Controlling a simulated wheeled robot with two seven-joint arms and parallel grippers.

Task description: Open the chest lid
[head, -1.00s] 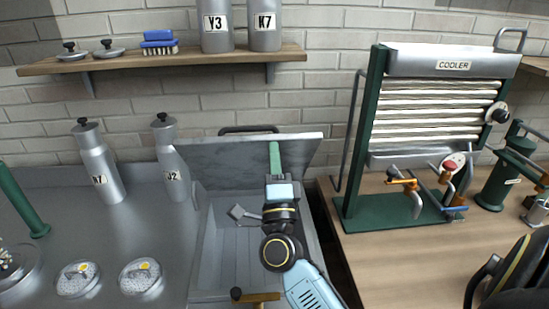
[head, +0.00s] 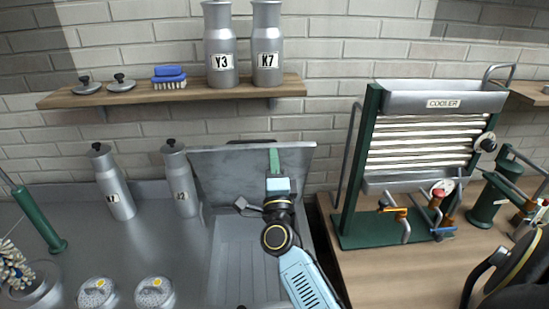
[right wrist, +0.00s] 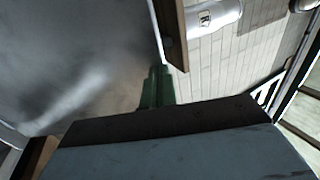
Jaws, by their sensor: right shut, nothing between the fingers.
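The chest is a grey metal box with its lid (head: 232,172) raised to a steep angle at the back, near the brick wall. The open inside of the chest (head: 238,250) shows below it. My right gripper (head: 274,160) is shut and empty, its green fingers against or just in front of the lid's inner face near the upper edge. In the right wrist view the green fingers (right wrist: 158,88) point at the grey lid surface (right wrist: 70,60). I cannot tell whether they touch. My left gripper is not in view.
Metal bottles N7 (head: 113,183) and J2 (head: 180,180) stand left of the lid. A shelf (head: 200,93) with bottles and a brush hangs above. The cooler rack (head: 425,150) stands on the wooden counter at the right. Two perforated discs (head: 97,292) lie at the front left.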

